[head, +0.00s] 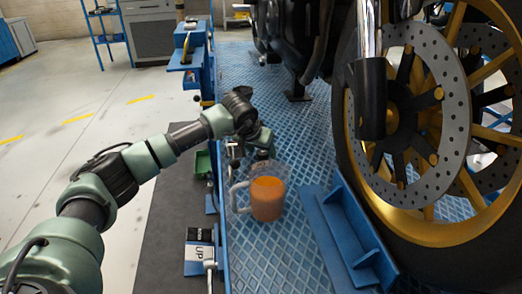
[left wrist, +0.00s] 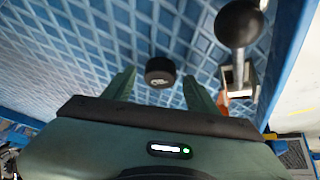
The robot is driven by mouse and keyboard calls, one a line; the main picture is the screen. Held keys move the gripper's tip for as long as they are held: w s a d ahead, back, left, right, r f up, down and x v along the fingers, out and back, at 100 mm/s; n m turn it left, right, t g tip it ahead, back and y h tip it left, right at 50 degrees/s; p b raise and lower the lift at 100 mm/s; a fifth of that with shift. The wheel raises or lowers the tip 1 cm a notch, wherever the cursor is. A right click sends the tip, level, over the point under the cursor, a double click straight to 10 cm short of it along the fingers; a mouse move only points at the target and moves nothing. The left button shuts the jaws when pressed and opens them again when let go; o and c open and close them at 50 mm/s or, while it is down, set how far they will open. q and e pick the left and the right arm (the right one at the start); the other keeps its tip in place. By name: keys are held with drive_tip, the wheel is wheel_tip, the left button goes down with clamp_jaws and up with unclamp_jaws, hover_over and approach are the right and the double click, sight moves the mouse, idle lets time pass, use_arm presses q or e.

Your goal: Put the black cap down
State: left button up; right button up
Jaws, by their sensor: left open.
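The black cap (left wrist: 160,71) is a short round black piece against the blue tread-plate platform in the left wrist view. It appears to rest on the plate, between and slightly beyond my fingertips, with gaps on both sides. My left gripper (left wrist: 159,88) is open and empty. In the head view my left gripper (head: 262,143) is over the platform's left side, behind the clear jug. I cannot make out the cap in the head view. My right gripper is in neither view.
A clear jug with orange liquid (head: 267,198) stands near my left gripper. A motorcycle wheel (head: 440,110) and a blue wheel chock (head: 345,235) occupy the right. A black ball knob (left wrist: 240,22) stands close by the gripper. The blue platform (head: 270,265) is clear in front.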

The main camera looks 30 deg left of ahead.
use_arm(q)
drive_tip(key=p+v, duration=0.1)
drive_tip(key=v, duration=1.1)
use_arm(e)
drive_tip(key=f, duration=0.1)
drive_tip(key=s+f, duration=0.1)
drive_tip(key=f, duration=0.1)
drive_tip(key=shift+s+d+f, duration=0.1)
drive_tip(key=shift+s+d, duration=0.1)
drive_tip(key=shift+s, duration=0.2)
use_arm(q)
drive_tip(key=shift+r, duration=0.1)
